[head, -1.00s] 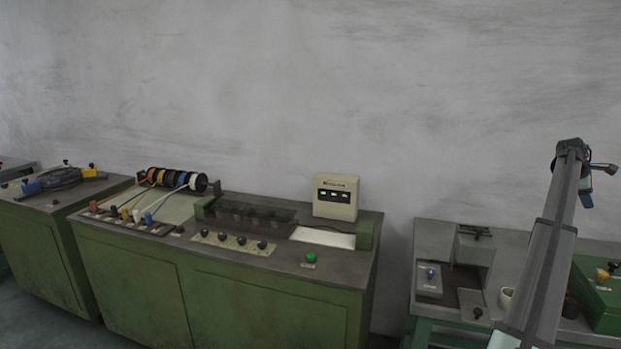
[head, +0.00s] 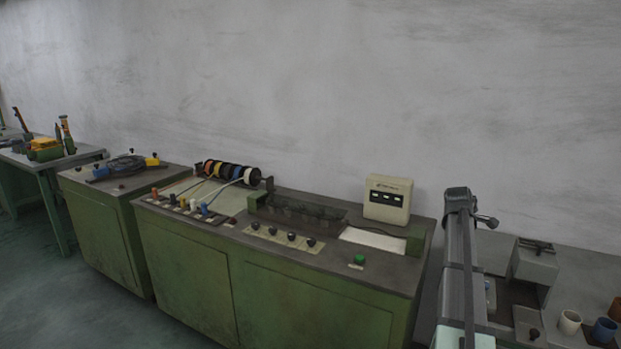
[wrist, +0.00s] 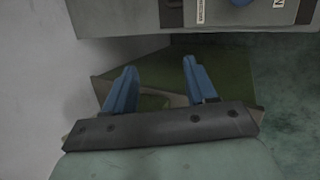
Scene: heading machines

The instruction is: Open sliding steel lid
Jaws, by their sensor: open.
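My gripper (wrist: 160,70) is open and empty, its two blue fingers spread apart in the wrist view. In the head view my arm stands upright at the right, in front of the gap between the green cabinet (head: 296,300) and the grey machine; the fingers are not clear there. A long dark cover (head: 300,210) lies on the cabinet top, beside a pale open-looking patch (head: 372,238). The grey machine (head: 535,262) at the right is partly hidden by my arm. I cannot tell which part is the sliding steel lid.
A cream box (head: 388,199) with dark displays, a green button (head: 359,260), several black knobs and coloured wire spools (head: 230,172) are on the cabinet. Cups (head: 569,322) stand at the right. In the wrist view a grey edge (wrist: 120,18) lies beyond the fingers. Floor is free at left.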

